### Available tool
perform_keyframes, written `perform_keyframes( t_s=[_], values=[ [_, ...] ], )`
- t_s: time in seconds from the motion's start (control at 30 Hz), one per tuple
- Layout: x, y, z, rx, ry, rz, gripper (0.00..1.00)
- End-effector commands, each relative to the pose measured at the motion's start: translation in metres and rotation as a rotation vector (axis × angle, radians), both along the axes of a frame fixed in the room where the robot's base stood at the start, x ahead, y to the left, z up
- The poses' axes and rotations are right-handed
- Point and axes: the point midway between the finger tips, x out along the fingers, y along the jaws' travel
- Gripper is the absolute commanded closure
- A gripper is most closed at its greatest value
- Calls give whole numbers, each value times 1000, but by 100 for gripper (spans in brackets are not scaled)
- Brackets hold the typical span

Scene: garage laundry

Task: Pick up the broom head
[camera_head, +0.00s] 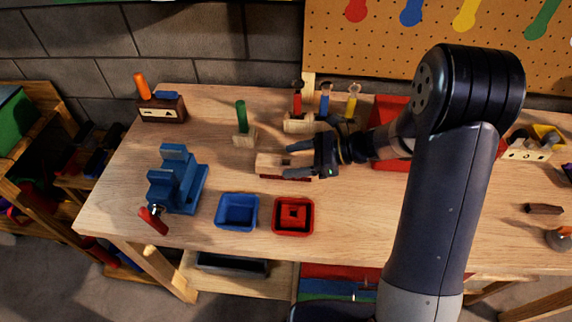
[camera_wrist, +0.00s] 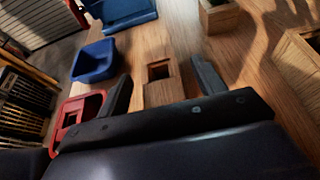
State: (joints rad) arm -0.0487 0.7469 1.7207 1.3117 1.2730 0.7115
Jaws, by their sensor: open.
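The broom head is a pale wooden block (camera_head: 267,164) with a dark reddish underside, lying on the workbench (camera_head: 345,215) near its middle. In the wrist view the wooden block (camera_wrist: 158,93) shows a square hole in its top. My gripper (camera_head: 290,160) is open, with one finger on each side of the block's right part. In the wrist view the block lies between the two fingers (camera_wrist: 161,75), with gaps visible on both sides. I cannot tell how far down the fingers reach. My gripper hides the block's right end in the head view.
A blue tray (camera_head: 237,224) and a red tray (camera_head: 293,230) sit in front of the block. A green-handled tool in a wooden block (camera_head: 244,136) stands behind left. A tool rack (camera_head: 304,124) stands behind, and a blue vise (camera_head: 172,186) is at left.

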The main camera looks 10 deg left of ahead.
Motion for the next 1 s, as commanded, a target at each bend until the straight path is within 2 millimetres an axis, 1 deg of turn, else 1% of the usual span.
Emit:
perform_keyframes(
  t_s=[0.03,0.1,0.33,0.37,1.0],
  values=[
    [-1,5,-1,0,2,2,35],
    [-1,9,-4,-1,1,1,35],
    [0,10,-4,-1,0,-1,35],
    [0,10,-4,-1,0,-1,36],
    [0,10,-4,-1,0,-1,88]
  ],
)
